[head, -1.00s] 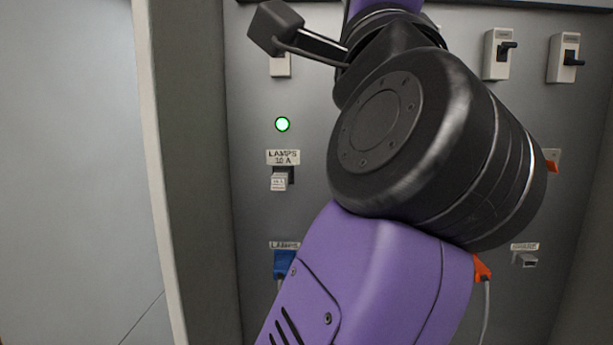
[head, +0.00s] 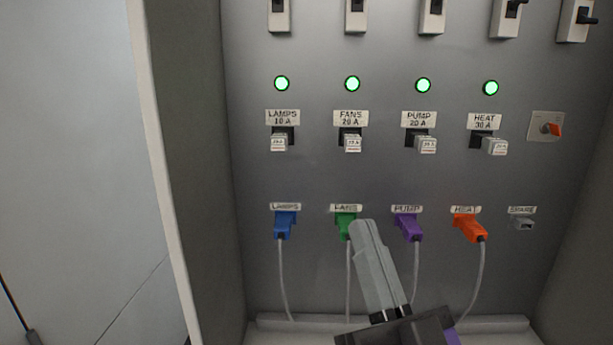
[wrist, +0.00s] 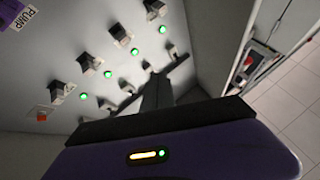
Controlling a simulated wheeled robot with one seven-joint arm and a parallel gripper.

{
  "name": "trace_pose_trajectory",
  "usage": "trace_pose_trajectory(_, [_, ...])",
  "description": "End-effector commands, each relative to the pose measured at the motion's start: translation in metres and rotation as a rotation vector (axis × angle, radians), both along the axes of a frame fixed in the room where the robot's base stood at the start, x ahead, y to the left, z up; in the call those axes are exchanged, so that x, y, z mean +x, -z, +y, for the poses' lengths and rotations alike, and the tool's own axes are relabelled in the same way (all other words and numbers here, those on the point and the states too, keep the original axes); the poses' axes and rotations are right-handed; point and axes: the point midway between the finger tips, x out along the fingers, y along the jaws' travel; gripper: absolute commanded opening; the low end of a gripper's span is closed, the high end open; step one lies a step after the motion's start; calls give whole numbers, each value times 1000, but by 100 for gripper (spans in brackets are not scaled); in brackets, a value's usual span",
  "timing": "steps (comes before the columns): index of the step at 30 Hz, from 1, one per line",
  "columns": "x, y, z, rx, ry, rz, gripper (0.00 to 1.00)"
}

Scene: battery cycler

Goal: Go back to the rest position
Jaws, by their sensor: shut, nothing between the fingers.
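My gripper (head: 362,228) shows at the bottom of the head view, in front of the panel (head: 315,178) near the green and purple plugs. Its grey fingers are together with nothing between them. In the wrist view my gripper (wrist: 160,78) points towards the panel's lamps and switches. Its fingers hide part of the green plug (head: 344,222) and its cord in the head view. I cannot tell whether the fingers touch anything.
Blue (head: 284,224), purple (head: 409,227) and orange (head: 470,228) plugs sit in labelled sockets; the spare socket (head: 523,224) is empty. Several green lamps are lit above the fuses. An orange-handled rotary switch (head: 551,129) is at right. A side wall (head: 190,150) bounds the panel on the left.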

Motion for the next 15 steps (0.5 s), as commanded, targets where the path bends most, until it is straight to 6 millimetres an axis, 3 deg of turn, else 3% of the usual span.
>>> trace_pose_trajectory(1, [-8,23,-7,-44,19,21,0])
trace_pose_trajectory(3, [-19,48,-15,-95,42,41,0])
trace_pose_trajectory(15, [-105,175,-66,-310,144,232,0])
